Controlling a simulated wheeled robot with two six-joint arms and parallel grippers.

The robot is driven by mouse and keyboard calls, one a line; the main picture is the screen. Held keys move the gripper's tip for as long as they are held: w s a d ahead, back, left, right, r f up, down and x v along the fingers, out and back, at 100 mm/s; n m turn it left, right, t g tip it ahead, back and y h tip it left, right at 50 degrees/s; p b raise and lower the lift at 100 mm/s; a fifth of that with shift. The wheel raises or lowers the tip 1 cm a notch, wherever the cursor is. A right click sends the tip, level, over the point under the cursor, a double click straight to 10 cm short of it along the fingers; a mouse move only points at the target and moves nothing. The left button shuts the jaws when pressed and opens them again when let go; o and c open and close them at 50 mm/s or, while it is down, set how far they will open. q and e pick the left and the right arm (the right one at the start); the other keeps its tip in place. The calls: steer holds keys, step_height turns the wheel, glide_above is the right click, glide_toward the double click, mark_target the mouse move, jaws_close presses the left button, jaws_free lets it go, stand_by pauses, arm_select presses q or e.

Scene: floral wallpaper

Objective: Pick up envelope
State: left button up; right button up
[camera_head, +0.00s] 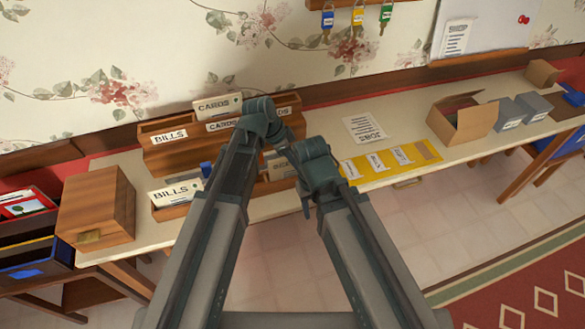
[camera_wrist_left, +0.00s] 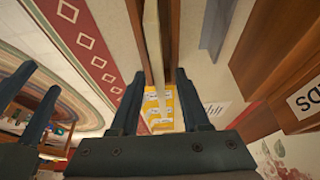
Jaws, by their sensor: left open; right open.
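I cannot single out an envelope for certain. A wooden organizer (camera_head: 160,151) has pale cards standing in its slots, labelled CARDS (camera_head: 217,107) and BILLS (camera_head: 175,193). In the left wrist view my left gripper (camera_wrist_left: 160,100) is open. A thin pale piece (camera_wrist_left: 154,45), seen edge-on, lies ahead between brown walls, in line with the gap between its fingers; whether they touch it I cannot tell. In the head view my left wrist hides its fingers. My right gripper (camera_head: 305,200) is open and empty at the table's front edge, right of the organizer.
A wooden box (camera_head: 97,205) stands left of the organizer. A white sheet (camera_head: 366,128) and a yellow mat (camera_head: 428,161) with labels lie to the right. An open cardboard box (camera_head: 462,118) and small grey boxes (camera_head: 535,105) stand farther right. Keys (camera_head: 358,18) hang on the wall.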

arm_select(q)
steer(key=shift+c, duration=0.2)
jaws_close()
stand_by(1.2)
